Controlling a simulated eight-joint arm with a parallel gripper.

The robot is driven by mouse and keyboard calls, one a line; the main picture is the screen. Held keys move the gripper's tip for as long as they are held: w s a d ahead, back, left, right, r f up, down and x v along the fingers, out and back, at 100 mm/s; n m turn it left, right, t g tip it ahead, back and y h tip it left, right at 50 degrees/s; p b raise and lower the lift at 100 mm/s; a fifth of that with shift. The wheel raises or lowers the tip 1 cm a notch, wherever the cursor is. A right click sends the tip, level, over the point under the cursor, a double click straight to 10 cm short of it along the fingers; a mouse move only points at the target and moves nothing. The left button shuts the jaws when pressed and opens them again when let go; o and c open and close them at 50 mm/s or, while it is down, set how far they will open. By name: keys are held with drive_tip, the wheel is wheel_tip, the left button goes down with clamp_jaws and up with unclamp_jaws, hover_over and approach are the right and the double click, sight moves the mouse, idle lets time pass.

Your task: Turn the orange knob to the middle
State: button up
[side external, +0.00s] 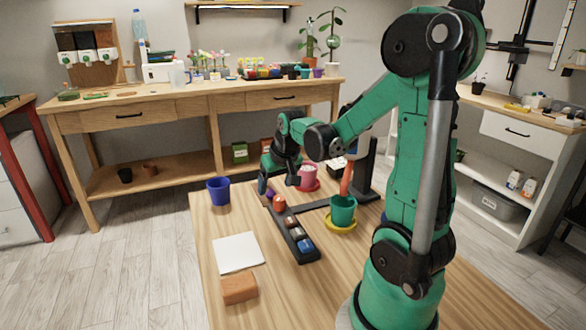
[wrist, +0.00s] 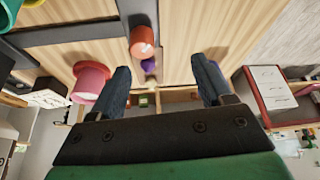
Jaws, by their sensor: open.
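The orange knob (side external: 279,203) sits on a narrow black strip (side external: 283,234) on the wooden table, near the strip's far end. A purple knob (side external: 270,192) is just beyond it, and brown and blue knobs (side external: 305,245) are nearer the camera. My gripper (side external: 278,184) is open and empty, close to the orange and purple knobs. In the wrist view, the orange knob (wrist: 143,42) shows between the spread fingers (wrist: 160,68), above their tips in the picture and nearer the left finger. The purple knob (wrist: 149,65) lies between the fingertips. I cannot tell the orange knob's exact setting.
A pink pot (side external: 308,174) and a green pot (side external: 343,208) on a yellow saucer (side external: 340,226) stand right of the strip. A dark post (side external: 366,165) stands behind the green pot.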

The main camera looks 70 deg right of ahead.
sight(280, 198)
drive_tip(key=shift+s+d+f+m, duration=0.2)
drive_tip(key=shift+d+f, duration=0.1)
drive_tip(key=shift+d, duration=0.25)
drive_tip(key=shift+s+d+f+m, duration=0.1)
drive_tip(key=shift+s+d+f, duration=0.15)
drive_tip(key=shift+d, duration=0.25)
drive_tip(key=shift+x, duration=2.75)
clamp_jaws()
